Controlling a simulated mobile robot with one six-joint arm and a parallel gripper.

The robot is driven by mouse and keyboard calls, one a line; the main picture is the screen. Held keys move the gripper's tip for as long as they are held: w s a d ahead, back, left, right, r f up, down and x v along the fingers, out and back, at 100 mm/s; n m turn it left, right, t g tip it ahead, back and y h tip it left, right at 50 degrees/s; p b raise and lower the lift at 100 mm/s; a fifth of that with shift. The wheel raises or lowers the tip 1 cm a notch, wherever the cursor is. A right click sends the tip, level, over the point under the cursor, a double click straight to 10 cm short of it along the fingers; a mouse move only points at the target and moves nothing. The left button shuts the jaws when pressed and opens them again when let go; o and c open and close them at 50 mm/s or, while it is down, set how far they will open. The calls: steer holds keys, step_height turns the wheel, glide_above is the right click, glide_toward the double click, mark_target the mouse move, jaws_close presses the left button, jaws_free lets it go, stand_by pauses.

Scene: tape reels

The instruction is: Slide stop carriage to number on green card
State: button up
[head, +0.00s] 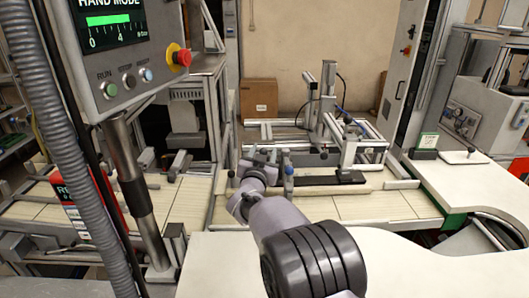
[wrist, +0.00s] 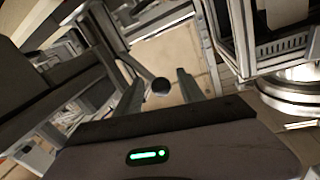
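My gripper (wrist: 159,78) is open in the wrist view, its two grey fingers apart. In the head view my gripper (head: 270,160) is over the front rail of the bench, partly hidden by my wrist. Just right of it stands a small upright post with a blue-grey knob (head: 289,170), possibly the stop carriage. A small white card with green edging (head: 428,141) stands at the right; its number is too small to read.
A long pale rail (head: 327,189) with a dark pad (head: 335,179) runs along the bench. A metal frame (head: 358,148) stands behind it. A control panel (head: 115,45) with a red stop button hangs at the left. A white worktop (head: 470,185) lies at the right.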

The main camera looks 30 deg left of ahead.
steer(key=shift+r, duration=0.1)
steer(key=p+v, duration=0.2)
steer(key=v, duration=1.5)
steer(key=shift+s+p, duration=0.2)
steer(key=shift+p, duration=0.1)
steer(key=shift+d, duration=0.15)
